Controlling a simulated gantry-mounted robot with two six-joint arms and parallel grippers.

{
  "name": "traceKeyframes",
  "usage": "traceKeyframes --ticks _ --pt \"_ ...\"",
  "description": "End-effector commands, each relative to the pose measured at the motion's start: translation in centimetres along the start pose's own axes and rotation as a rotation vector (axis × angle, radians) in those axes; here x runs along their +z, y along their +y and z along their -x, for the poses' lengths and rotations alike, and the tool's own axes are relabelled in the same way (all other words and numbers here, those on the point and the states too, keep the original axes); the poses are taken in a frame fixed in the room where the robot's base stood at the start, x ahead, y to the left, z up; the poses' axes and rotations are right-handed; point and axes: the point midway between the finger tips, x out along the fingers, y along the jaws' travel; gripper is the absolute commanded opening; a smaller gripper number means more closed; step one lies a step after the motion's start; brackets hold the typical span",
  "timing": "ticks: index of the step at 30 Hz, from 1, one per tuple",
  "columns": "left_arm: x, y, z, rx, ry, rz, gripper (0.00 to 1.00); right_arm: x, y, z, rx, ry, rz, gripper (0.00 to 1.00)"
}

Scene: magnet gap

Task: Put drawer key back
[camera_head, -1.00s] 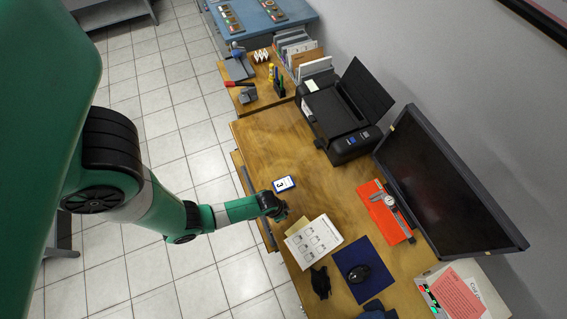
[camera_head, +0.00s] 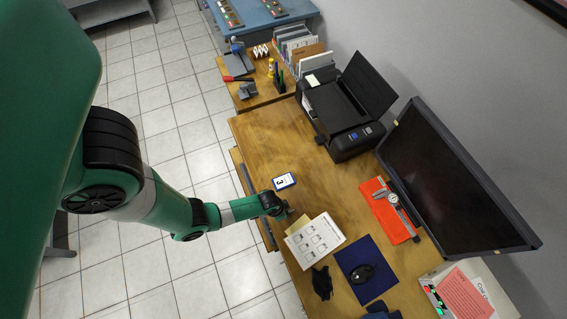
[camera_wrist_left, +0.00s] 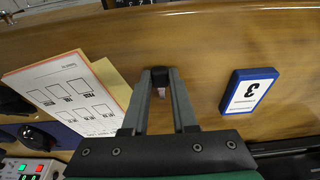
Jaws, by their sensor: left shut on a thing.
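My left gripper (camera_head: 286,212) is over the near edge of the wooden desk, beside the printed sheet. In the left wrist view its fingertips (camera_wrist_left: 160,76) are closed together on a small, mostly hidden thing, taken to be the drawer key. A pinkish bit (camera_wrist_left: 161,92) shows between the fingers; its shape is too small to make out. A drawer front (camera_head: 246,180) shows along the desk's left edge. My right gripper is out of view.
A printed sheet (camera_head: 316,240) lies close to the gripper, with a mouse (camera_head: 361,273) on a blue mat (camera_head: 383,285) beyond. A caliper (camera_head: 399,212) lies on an orange sheet (camera_head: 386,222). A printer (camera_head: 340,117) and monitor (camera_head: 450,180) stand behind. Desk between block and printer is clear.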

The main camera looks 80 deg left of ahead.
Motion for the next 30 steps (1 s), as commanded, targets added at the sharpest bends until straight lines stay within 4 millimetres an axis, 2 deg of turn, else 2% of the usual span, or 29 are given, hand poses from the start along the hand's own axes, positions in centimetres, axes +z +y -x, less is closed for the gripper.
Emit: traceKeyframes --ticks 2,3,7,15,19,23,25,27,30 --pt "0.0 0.0 0.0 0.000 0.000 0.000 0.00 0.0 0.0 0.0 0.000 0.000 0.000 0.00" --pt "0.0 0.0 0.0 0.000 0.000 0.000 0.31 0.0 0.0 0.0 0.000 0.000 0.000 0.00" --pt "0.0 0.0 0.0 0.000 0.000 0.000 0.55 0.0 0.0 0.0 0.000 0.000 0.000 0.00" --pt "0.0 0.0 0.1 0.000 0.000 0.000 0.56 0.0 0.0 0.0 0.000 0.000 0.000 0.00" --pt "-0.3 0.0 1.1 0.000 0.000 0.000 0.56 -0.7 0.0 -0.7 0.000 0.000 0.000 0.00" --pt "-0.4 0.0 3.5 0.000 0.001 0.000 0.56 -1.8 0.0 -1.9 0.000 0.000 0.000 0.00" --pt "-0.4 0.0 5.5 0.000 0.001 0.000 0.56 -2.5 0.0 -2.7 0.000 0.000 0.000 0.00" --pt "-0.6 0.0 7.7 0.000 0.001 0.000 0.56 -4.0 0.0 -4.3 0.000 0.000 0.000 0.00" --pt "-0.5 0.0 10.0 0.000 0.000 0.000 0.56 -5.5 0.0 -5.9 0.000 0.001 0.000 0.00"
